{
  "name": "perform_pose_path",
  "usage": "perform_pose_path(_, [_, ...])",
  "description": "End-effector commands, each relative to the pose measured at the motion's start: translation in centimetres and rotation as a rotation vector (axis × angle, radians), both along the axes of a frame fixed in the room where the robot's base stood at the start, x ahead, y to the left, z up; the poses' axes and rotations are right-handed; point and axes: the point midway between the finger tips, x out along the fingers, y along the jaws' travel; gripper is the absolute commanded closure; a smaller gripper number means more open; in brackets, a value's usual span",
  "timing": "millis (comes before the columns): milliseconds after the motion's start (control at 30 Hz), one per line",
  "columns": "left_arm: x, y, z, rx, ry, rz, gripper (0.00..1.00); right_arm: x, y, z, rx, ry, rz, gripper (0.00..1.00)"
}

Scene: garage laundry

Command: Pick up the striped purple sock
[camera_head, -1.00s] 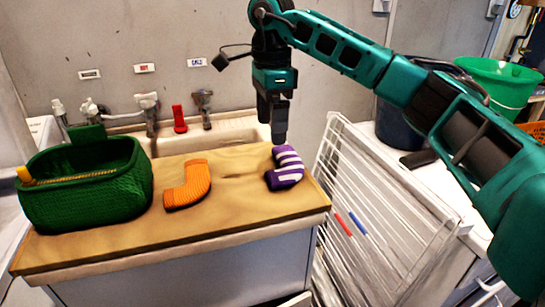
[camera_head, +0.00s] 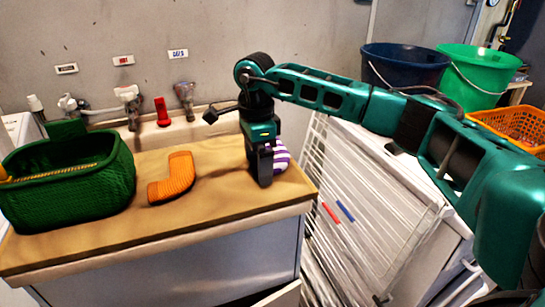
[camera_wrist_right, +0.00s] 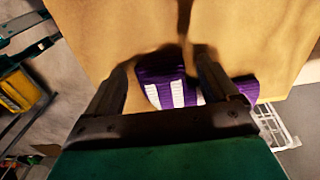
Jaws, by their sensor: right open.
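The purple and white striped sock (camera_head: 282,157) lies on the right end of the wooden countertop (camera_head: 225,205). My right gripper (camera_head: 264,180) is pointed down at the sock and hides much of it in the head view. In the right wrist view the sock (camera_wrist_right: 160,80) shows between and below the two open fingers of my right gripper (camera_wrist_right: 180,80), with part of it extending past the right finger. I cannot tell whether the fingers touch it. My left gripper is not in view.
A sink with taps (camera_head: 130,105) is behind. A white wire rack (camera_head: 345,200) leans at the counter's right side.

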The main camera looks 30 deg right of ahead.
Motion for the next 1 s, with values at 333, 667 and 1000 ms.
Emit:
perform_pose_path(333, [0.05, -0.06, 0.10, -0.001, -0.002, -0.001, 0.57, -0.01, -0.02, -0.48, 0.000, 0.000, 0.000, 0.19])
perform_pose_path(667, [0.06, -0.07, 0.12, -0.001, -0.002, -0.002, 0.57, 0.00, 0.00, -0.44, 0.000, 0.000, 0.000, 0.50])
perform_pose_path(1000, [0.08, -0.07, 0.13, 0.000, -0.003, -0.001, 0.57, 0.00, 0.01, -0.42, 0.001, 0.000, 0.000, 0.73])
